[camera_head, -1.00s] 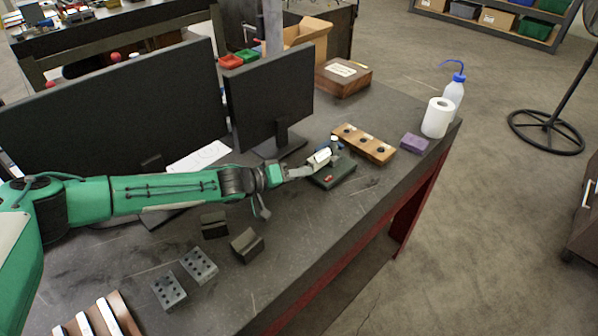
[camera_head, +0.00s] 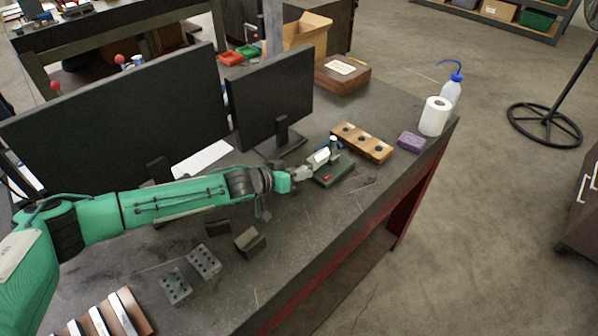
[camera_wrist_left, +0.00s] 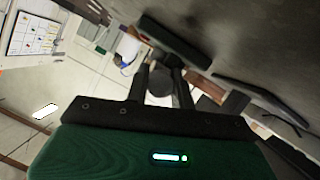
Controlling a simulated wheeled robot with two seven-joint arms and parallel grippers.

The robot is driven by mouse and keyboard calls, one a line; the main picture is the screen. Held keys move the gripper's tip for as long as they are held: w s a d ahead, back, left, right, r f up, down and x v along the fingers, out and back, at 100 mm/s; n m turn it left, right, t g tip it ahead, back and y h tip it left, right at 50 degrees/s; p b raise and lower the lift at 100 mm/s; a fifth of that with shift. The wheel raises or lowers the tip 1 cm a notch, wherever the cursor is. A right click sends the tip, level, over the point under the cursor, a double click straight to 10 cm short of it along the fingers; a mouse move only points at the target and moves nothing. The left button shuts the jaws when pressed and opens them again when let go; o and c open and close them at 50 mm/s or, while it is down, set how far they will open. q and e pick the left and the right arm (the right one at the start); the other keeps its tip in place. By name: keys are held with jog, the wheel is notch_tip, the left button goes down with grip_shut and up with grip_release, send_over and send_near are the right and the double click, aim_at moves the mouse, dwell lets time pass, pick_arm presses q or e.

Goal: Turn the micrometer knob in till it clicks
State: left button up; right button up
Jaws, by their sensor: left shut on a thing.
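The micrometer (camera_head: 321,157) is a small silver-white tool held in a dark green stand (camera_head: 338,175) on the dark bench. My left gripper (camera_head: 306,172) reaches it from the left and is shut at its near end. In the left wrist view, the two dark fingers (camera_wrist_left: 161,88) stand on either side of a round grey knob (camera_wrist_left: 160,76), which sits between them. The stand's dark base (camera_wrist_left: 175,40) shows beyond the fingers. The scale marks are too small to read. My right gripper is not in view.
A wooden block with dark holes (camera_head: 362,142) lies behind the stand, with a purple block (camera_head: 411,142) and paper roll (camera_head: 435,116) to its right. Monitors (camera_head: 270,95) stand behind my arm. Dark V-shaped blocks (camera_head: 249,241) lie nearer. Bench right of them is clear.

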aim_at(299, 170)
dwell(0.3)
pick_arm(q)
jog(key=o, duration=1)
notch_tip(299, 170, up, 20)
jog(key=b, duration=0.3)
jog(key=shift+b, duration=0.35)
